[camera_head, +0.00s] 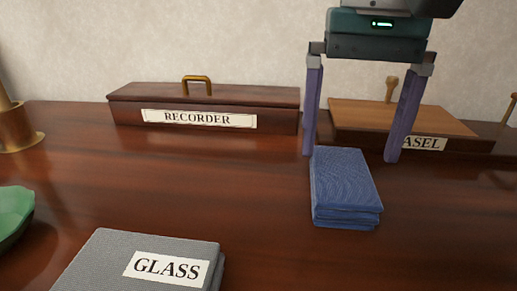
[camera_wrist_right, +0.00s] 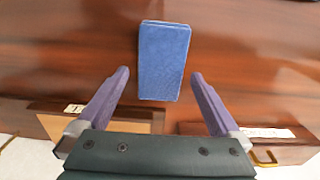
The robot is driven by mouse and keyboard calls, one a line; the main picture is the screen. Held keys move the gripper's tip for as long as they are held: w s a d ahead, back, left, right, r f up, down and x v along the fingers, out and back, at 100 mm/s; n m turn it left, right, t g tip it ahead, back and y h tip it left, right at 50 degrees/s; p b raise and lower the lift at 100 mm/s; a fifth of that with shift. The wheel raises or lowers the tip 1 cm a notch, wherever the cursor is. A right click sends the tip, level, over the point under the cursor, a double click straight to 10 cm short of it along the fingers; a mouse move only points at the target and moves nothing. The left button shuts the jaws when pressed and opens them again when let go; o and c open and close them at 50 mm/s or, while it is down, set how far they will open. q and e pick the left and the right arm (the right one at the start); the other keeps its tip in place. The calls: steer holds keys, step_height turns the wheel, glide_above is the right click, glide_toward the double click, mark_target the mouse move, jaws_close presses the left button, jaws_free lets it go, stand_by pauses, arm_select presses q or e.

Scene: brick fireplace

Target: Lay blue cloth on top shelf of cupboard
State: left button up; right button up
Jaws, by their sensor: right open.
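The blue cloth (camera_head: 345,185) is a folded stack lying flat on the dark wooden surface, right of centre in the head view. It also shows in the right wrist view (camera_wrist_right: 163,62), beyond and between the fingers. My right gripper (camera_head: 350,158) is open and empty, with its two purple fingers pointing down. In the head view they hang on either side of the far end of the cloth. In the right wrist view the fingers (camera_wrist_right: 158,72) are apart from the cloth. The cupboard does not show as such, and my left gripper is out of view.
A wooden box labelled RECORDER (camera_head: 205,105) stands at the back left. A wooden box with a label ending in ASEL (camera_head: 410,122) stands behind the gripper. A grey folded item labelled GLASS (camera_head: 105,260) lies at front left, near a green bowl (camera_head: 12,212) and brass object (camera_head: 15,128).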

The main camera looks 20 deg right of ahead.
mark_target(342, 171)
step_height(342, 171, down, 5)
steer(key=shift+w+f+b, duration=0.1)
steer(key=shift+b, duration=0.45)
steer(key=shift+a, duration=0.1)
steer(key=c, duration=1.3)
